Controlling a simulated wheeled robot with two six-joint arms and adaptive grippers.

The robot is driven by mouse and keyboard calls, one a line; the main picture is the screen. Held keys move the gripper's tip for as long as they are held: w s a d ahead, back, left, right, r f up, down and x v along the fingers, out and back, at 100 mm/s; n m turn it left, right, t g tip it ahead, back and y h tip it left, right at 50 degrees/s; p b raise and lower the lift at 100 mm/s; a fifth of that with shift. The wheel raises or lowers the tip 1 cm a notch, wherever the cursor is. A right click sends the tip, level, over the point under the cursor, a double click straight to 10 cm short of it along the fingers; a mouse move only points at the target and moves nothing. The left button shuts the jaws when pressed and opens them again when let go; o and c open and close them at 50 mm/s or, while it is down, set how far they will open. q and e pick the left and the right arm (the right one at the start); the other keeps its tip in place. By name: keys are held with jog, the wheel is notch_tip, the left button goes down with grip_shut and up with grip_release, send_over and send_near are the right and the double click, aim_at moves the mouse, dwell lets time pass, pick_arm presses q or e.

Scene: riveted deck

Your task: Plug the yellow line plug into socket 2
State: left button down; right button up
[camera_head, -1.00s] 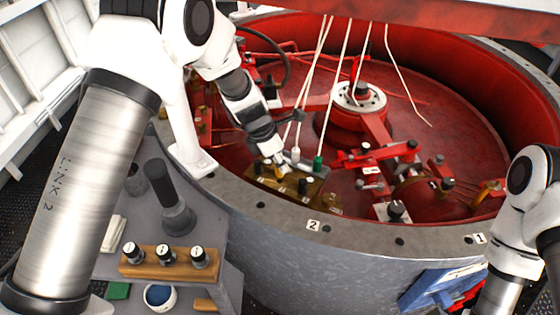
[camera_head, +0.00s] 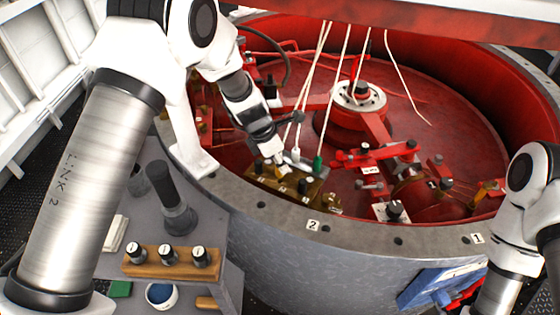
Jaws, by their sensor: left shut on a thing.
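My left gripper (camera_head: 274,161) reaches down from the upper left over the brass-coloured socket block (camera_head: 306,191). It is shut on the yellow plug (camera_head: 279,171), which shows as a small yellow bit at the fingertips, at the block's top. Whether the plug sits in a hole or just above it I cannot tell. A white plug (camera_head: 295,154) and a green plug (camera_head: 318,163) stand at the block's back edge, with pale cords rising from that area. The socket numbers on the block are too small to read. My right arm shows at the right edge; its gripper is out of view.
The block lies inside the round red well, behind its grey riveted rim (camera_head: 365,236) with tags 2 (camera_head: 313,225) and 1 (camera_head: 477,239). Red levers (camera_head: 375,155) stand to the right. A grey bench at left holds a wooden strip (camera_head: 172,262) with black knobs and a bowl (camera_head: 161,295).

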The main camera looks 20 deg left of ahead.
pick_arm(q)
jog(key=shift+f+b, duration=0.55)
jog(key=shift+f, duration=0.8)
dwell(0.6)
jog(key=c, duration=0.9)
grip_release()
jog(key=v, duration=1.2)
